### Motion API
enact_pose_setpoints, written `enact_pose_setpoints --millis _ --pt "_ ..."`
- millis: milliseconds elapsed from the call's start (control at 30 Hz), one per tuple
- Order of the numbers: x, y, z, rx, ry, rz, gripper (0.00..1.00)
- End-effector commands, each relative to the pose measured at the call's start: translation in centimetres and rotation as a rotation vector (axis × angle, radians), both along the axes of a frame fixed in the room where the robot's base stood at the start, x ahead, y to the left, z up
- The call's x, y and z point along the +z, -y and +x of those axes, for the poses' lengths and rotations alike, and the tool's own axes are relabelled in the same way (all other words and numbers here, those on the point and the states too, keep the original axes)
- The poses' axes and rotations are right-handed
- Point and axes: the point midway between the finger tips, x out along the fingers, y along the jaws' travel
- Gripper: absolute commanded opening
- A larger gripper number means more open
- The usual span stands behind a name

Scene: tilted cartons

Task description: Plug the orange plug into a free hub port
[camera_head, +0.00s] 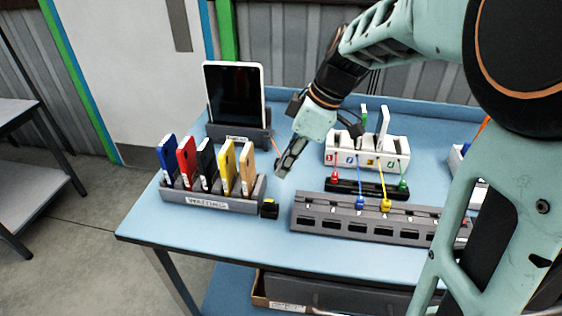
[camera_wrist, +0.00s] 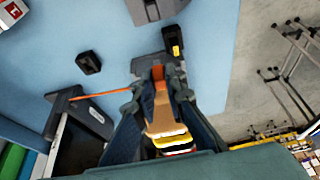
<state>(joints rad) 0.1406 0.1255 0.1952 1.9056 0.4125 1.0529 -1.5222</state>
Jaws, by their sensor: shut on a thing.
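My gripper (camera_head: 283,170) hangs above the blue table, between the tablet dock and the grey hub. In the wrist view the fingers (camera_wrist: 159,78) are shut on the orange plug (camera_wrist: 158,74), which is mostly hidden by them. An orange cable (camera_wrist: 103,94) runs from the tablet dock to the gripper; it also shows in the head view (camera_head: 276,146). The long grey hub (camera_head: 335,222) lies front right of the gripper with a row of dark ports. A blue plug (camera_head: 360,202) and a yellow plug (camera_head: 385,205) stand in it; several other ports look empty.
The waiting rack (camera_head: 213,200) with several upright phones stands left of the gripper. The tablet (camera_head: 235,92) stands behind it. A white dock (camera_head: 366,151) and a black strip (camera_head: 350,188) lie behind the hub. A small black-and-yellow block (camera_head: 269,208) sits between rack and hub.

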Motion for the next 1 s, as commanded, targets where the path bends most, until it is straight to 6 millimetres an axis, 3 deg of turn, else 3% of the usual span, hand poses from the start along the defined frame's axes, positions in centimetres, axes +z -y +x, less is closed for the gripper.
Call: enact_pose_setpoints --millis 1000 --pt "0.0 5.8 -2.0 -0.002 0.000 0.000 0.00"
